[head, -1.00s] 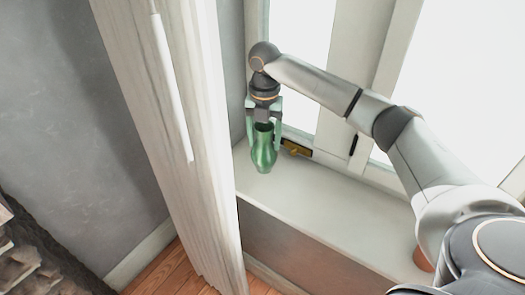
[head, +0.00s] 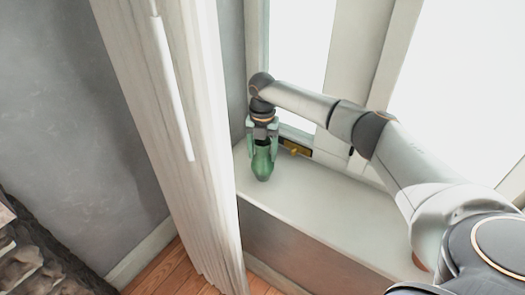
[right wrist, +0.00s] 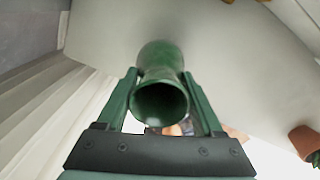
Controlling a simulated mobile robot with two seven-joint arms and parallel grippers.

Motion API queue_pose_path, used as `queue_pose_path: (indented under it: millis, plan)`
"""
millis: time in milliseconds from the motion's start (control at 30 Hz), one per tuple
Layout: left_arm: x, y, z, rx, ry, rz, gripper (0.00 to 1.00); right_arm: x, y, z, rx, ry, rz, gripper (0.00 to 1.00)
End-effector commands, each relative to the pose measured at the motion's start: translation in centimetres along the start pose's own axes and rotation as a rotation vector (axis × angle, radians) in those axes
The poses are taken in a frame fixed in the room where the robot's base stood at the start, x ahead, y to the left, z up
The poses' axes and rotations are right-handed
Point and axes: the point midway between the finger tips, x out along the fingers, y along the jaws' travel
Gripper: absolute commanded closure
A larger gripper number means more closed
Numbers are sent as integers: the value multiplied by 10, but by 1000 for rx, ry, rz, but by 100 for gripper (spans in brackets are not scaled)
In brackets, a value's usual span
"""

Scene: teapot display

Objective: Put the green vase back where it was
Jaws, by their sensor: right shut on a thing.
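The green vase (head: 262,165) is upright at the left end of the pale window sill (head: 330,207), close to the white curtain. My right gripper (head: 262,150) is shut on the vase from above, with one finger on each side of it. In the right wrist view the vase's open mouth (right wrist: 160,103) faces the camera between the two fingers. I cannot tell whether the base touches the sill. The gripper hides the vase's upper part in the head view. My left gripper is not in view.
The white curtain (head: 165,110) hangs just left of the vase. A terracotta pot (right wrist: 304,142) shows at the right of the right wrist view. The sill's middle is clear.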

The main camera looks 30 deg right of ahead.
Motion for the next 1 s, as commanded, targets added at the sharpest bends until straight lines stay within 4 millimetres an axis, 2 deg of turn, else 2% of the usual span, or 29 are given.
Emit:
queue_pose_path:
  millis: [133,167,400,633,767,867,1000]
  plan:
    - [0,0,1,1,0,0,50,2,0,0,0,0,1,100]
    - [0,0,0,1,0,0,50,2,0,0,0,0,0,28]
    - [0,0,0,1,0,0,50,2,0,0,0,0,0,1]
    - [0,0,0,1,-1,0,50,2,0,0,0,0,0,1]
    - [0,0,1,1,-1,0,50,-5,0,0,0,-1,2,1]
    - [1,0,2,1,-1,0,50,-20,1,0,-2,-2,3,1]
    - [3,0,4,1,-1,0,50,-50,1,1,-1,-3,4,1]
